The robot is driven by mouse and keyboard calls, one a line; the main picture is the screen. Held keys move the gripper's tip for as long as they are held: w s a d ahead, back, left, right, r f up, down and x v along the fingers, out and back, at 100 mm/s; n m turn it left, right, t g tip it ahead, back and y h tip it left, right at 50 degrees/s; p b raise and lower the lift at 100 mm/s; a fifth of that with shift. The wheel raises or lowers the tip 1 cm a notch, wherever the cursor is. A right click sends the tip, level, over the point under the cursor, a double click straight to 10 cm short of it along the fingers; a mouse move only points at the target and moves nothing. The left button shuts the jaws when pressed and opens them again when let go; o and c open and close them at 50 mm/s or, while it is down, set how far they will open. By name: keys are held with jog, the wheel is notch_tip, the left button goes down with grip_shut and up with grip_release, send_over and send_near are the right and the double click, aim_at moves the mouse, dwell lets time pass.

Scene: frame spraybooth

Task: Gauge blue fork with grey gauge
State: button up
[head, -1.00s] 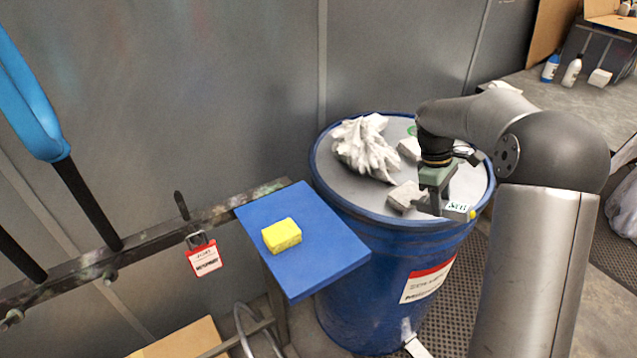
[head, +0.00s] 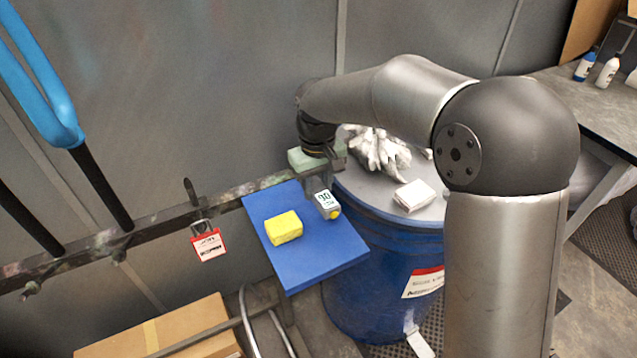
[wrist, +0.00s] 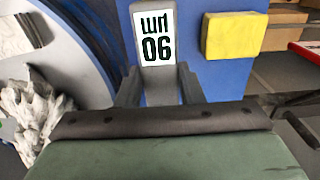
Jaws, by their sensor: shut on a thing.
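The blue fork (head: 52,105) hangs at the left of the head view, its blue upper part running down into black lower legs. The grey gauge (head: 327,204) has a white label face with dark characters and a yellow tip. My gripper (head: 318,185) is shut on the gauge and holds it over the right part of the blue shelf, to the right of the fork and well apart from it. In the wrist view the gauge (wrist: 156,35) sits between the fingers, its characters upside down. The fingers' contact is partly hidden in the head view.
A yellow block (head: 284,227) lies on the blue shelf (head: 312,262). A red tag with a padlock (head: 208,246) hangs from the rail (head: 150,232).

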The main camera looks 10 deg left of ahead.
jog(key=shift+f+b, duration=1.9)
jog(key=shift+f, duration=0.65)
jog(key=o, duration=1.1)
jog(key=shift+o, duration=0.2)
jog(key=shift+w+r, duration=0.1)
jog(key=shift+r, duration=0.05)
